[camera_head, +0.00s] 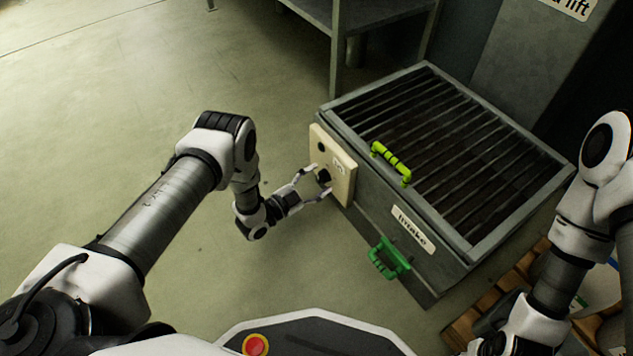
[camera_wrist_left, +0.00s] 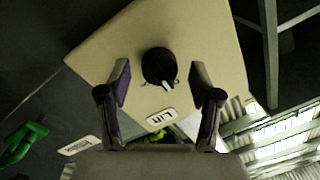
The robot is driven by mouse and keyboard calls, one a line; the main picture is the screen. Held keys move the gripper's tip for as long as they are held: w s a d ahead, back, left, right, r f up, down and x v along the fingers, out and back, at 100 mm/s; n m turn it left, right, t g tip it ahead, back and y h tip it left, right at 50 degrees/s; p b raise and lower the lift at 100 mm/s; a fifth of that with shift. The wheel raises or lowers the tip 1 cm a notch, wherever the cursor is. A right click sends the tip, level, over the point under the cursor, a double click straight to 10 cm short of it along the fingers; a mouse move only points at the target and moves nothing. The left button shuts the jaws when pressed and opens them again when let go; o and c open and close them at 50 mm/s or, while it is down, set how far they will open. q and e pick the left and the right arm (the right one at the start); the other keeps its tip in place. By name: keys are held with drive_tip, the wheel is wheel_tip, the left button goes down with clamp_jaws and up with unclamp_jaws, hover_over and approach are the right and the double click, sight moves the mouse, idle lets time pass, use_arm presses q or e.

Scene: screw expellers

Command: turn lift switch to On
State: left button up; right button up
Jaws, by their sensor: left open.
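The lift switch is a round black knob (camera_wrist_left: 158,66) with a pale pointer mark, on a beige panel (camera_wrist_left: 205,50). The mark points down toward the "Lift" label (camera_wrist_left: 160,120) in the left wrist view. In the head view the panel (camera_head: 345,185) is on the near-left side of the grey intake box, and the knob (camera_head: 323,176) is partly covered by my gripper. My left gripper (camera_head: 318,183) is open, and it also shows in the left wrist view (camera_wrist_left: 161,86), one finger on each side of the knob with visible gaps. I cannot tell the exact depth. My right gripper is outside the frame.
The intake box has a slatted top (camera_head: 450,140), a lime handle (camera_head: 391,162) and a green handle (camera_head: 389,258) on its front. A metal table (camera_head: 365,15) stands behind. A wooden pallet (camera_head: 465,325) lies at lower right. The floor left of the box is clear.

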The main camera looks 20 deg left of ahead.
use_arm(q)
drive_tip(key=c, duration=1.1)
drive_tip(key=shift+c, duration=0.2)
drive_tip(key=shift+m, duration=0.3)
drive_tip(key=shift+r+m+p, duration=0.1)
drive_tip(key=shift+m+p, duration=0.7)
drive_tip(key=shift+m, duration=0.1)
drive_tip(key=shift+m+h+p, duration=0.5)
drive_tip(key=shift+m+p, duration=1.5)
drive_tip(key=shift+m, duration=2.9)
